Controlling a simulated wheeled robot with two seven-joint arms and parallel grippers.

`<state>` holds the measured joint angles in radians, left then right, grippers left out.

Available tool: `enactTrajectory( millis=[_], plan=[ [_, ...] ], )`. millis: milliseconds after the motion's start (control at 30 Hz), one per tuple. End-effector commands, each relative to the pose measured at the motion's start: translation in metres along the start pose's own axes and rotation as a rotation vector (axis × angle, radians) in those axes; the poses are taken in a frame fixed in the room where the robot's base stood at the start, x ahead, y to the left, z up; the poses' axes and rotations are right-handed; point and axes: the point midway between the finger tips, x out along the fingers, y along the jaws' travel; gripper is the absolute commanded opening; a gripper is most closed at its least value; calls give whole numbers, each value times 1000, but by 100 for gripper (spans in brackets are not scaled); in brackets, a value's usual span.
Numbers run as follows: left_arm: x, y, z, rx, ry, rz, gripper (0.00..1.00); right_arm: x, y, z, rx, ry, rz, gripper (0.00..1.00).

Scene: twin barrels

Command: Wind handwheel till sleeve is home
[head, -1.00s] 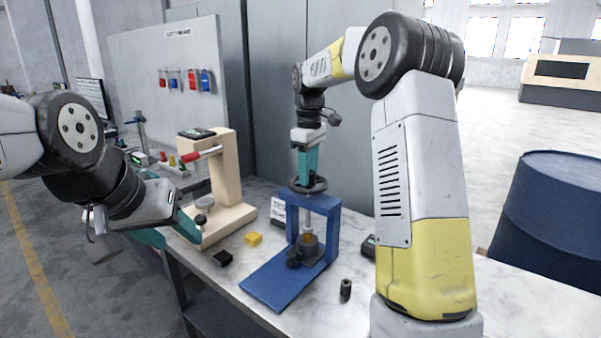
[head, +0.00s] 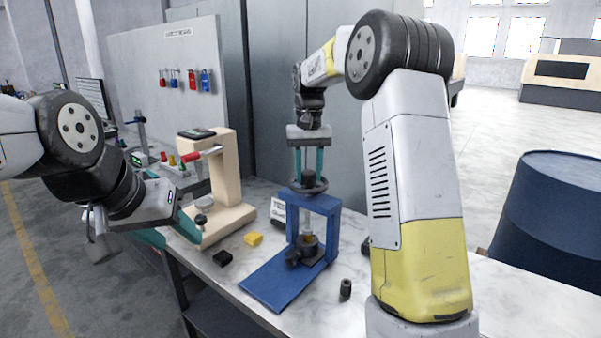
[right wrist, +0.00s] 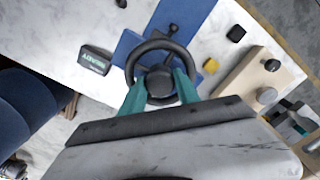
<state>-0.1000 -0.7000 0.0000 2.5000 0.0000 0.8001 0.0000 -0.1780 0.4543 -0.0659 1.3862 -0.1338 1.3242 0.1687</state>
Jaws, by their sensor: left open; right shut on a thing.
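The dark handwheel (head: 317,189) sits on top of a blue press frame (head: 333,215) on the bench. In the right wrist view its round rim (right wrist: 150,44) and hub show clearly. My right gripper (head: 308,178) points straight down, its teal fingers shut on the hub from two sides. It also shows in the right wrist view (right wrist: 160,88). Below the crossbeam, a brass-coloured sleeve (head: 308,240) stands at a dark holder (head: 296,256) on the blue base; whether it is fully seated I cannot tell. My left gripper (head: 170,236) is open and empty at the bench's left edge.
A small black cylinder (head: 345,289), a yellow block (head: 253,239) and a black block (head: 222,258) lie near the press. A wooden stand (head: 225,170) with a red-handled lever is to the left. A box reading READY (right wrist: 95,60) lies beside the press. A blue barrel (head: 550,215) stands right.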

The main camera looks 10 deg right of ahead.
Motion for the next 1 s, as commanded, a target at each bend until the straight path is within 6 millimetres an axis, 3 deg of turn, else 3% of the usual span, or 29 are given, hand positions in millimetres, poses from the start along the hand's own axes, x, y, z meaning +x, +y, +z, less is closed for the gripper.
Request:
enactTrajectory(
  millis=[600, 1000],
  plan=[
    [0, 0, 0, 0, 0, 0, 49, -2, 0, -2, 538, 7, -2, 0],
    [0, 0, 0, 0, 0, 0, 49, -2, 0, -2, 702, 7, -4, 0]
  ],
)
